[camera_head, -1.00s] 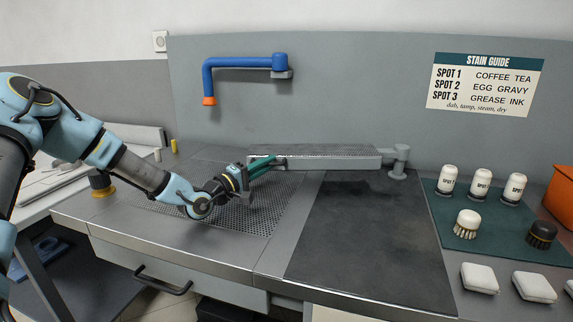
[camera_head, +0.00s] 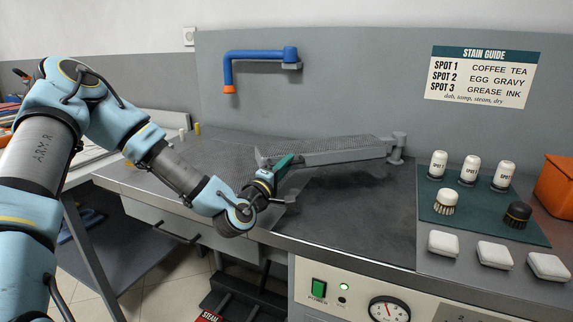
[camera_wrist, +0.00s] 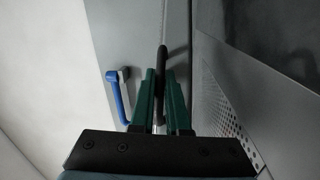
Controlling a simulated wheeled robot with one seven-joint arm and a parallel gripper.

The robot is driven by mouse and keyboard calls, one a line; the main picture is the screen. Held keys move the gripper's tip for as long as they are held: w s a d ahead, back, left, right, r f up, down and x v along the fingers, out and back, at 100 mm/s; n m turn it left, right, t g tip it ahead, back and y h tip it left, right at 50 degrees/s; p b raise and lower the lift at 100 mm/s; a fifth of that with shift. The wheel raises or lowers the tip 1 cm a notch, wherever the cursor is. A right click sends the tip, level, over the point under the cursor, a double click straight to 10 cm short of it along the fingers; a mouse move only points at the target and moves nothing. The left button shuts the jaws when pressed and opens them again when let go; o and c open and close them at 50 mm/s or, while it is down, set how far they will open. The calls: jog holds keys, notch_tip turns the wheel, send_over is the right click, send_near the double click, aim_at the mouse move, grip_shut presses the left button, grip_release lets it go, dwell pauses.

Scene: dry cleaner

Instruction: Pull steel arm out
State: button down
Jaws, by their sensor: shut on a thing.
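The steel arm (camera_head: 345,156) is a long grey bar on a pivot post (camera_head: 397,146) at its right end, at the back of the worktop. It lies at an angle, its left end out from the back panel and nearer the front edge. My gripper (camera_head: 284,166) has its green fingers shut on the left end of the steel arm. In the wrist view the green fingers (camera_wrist: 160,105) close around a dark narrow bar (camera_wrist: 162,58). The exact contact is partly hidden by the fingers.
A blue wall-mounted spout arm (camera_head: 258,56) hangs above on the back panel. The dark board (camera_head: 350,215) in front of the steel arm is clear. Bottles (camera_head: 469,169), brushes and white blocks (camera_head: 495,254) stand at right. A gauge panel (camera_head: 388,308) is below the front edge.

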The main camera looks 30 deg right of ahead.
jog(key=shift+s+d+f, duration=0.1)
jog(key=shift+s, duration=0.3)
jog(key=c, duration=1.1)
grip_release()
jog(key=shift+o, duration=0.9)
jog(key=shift+w, duration=0.1)
jog(key=b+v, duration=0.3)
jog(key=v, duration=0.6)
jog(key=shift+a+f, duration=0.1)
jog(key=shift+a, duration=0.25)
jog(key=shift+s+a, duration=0.35)
jog(key=shift+a, duration=0.2)
